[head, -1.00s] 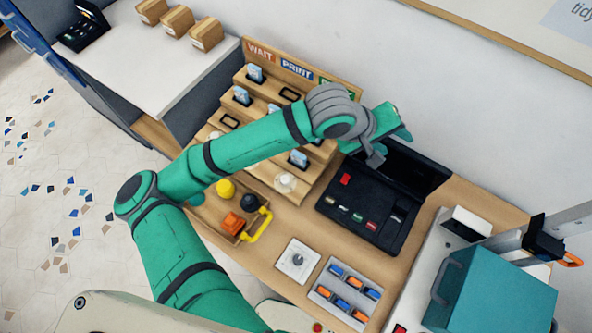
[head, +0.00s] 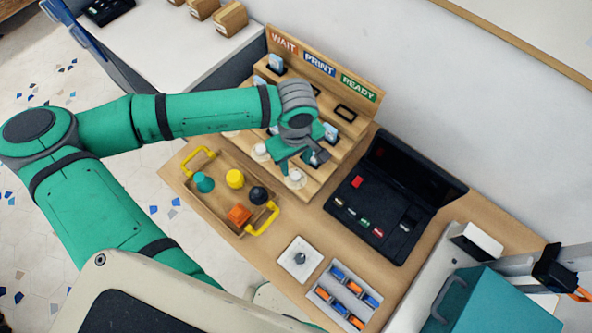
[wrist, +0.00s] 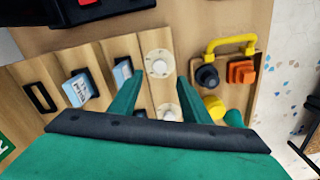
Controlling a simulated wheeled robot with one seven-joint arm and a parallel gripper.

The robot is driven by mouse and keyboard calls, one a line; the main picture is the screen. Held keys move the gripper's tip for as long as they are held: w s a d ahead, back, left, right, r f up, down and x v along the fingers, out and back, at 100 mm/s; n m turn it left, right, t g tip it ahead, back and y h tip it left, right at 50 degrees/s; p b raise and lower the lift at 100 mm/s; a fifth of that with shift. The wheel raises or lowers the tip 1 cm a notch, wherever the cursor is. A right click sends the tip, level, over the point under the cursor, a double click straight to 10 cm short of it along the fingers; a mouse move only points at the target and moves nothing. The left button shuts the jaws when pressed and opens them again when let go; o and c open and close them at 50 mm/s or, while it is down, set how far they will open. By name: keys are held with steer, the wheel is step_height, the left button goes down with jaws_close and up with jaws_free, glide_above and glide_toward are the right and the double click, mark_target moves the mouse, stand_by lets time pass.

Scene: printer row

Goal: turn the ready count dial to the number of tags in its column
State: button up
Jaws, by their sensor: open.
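The tiered wooden rack has WAIT, PRINT and READY (head: 358,88) headings. At the front of the READY column is its white round dial (head: 296,179), also in the wrist view (wrist: 158,63); its setting is too small to read. Up that column are a blue-and-white tag (wrist: 122,72), a second tag (wrist: 76,90) and an empty black slot (wrist: 40,97), which the head view also shows (head: 345,112). My gripper (head: 300,162) is open and empty, fingers downward, just above the rack near this dial. In the wrist view the dial is near and between the fingertips (wrist: 160,78).
The PRINT column's dial (head: 260,152) is close by, also between the fingers in the wrist view (wrist: 168,112). A wooden tray (head: 226,213) with coloured knobs and yellow handles is in front. An open black case (head: 376,208) is right of the rack. A white switch plate (head: 299,259) lies nearer.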

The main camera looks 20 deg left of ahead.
mark_target(296, 176)
step_height(296, 176, down, 7)
steer(key=shift+f, duration=0.1)
stand_by(0.4)
steer(key=c, duration=1)
steer(key=shift+c, duration=0.2)
